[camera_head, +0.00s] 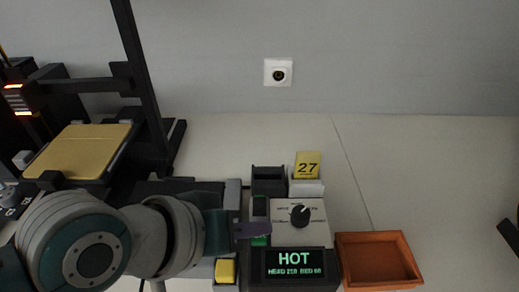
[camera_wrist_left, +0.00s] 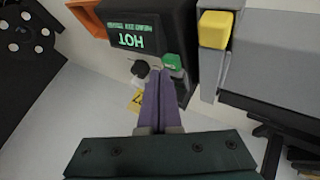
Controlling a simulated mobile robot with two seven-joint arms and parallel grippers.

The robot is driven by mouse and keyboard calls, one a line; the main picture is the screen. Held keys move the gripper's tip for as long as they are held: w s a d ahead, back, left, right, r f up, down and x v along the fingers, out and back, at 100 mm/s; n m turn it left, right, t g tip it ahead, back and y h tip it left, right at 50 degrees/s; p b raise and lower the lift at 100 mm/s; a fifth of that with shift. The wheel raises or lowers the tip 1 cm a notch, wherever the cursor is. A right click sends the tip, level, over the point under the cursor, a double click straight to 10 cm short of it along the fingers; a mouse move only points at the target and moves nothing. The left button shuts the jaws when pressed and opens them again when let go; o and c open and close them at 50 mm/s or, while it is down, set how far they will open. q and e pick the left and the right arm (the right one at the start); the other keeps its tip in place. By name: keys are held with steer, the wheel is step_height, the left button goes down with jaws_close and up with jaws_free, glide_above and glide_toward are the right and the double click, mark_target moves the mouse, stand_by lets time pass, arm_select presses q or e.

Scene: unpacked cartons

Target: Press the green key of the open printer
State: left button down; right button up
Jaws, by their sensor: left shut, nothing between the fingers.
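The open-frame printer stands at the left of the head view, with a gold bed (camera_head: 80,150). Its control box has a lit display reading HOT (camera_head: 294,263), a black knob (camera_head: 300,215) and a green key (camera_head: 260,241). The green key also shows in the left wrist view (camera_wrist_left: 172,61), at the fingertips. My left gripper (camera_head: 266,230) is shut and empty, its purple fingers over the key's upper part in the head view. In the wrist view the fingertips (camera_wrist_left: 163,74) reach the key's near edge; I cannot tell whether they touch. My right gripper is not in view.
A yellow block (camera_head: 226,270) sits left of the display. Behind the box are a black bin (camera_head: 268,178) and a yellow card marked 27 (camera_head: 308,164). An orange-brown tray (camera_head: 378,237) stands at the right. A dark object (camera_head: 509,236) shows at the right edge. The table between is clear.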

mark_target(255, 248)
arm_select(q)
steer(key=shift+f+b, duration=0.3)
steer(key=shift+f, duration=0.15)
stand_by(0.3)
steer(key=shift+r, duration=0.1)
steer(key=shift+r+p, duration=0.85)
steer(key=shift+p, duration=0.25)
step_height(255, 248, up, 5)
steer(key=p, duration=0.5)
steer(key=shift+s, duration=0.1)
stand_by(0.4)
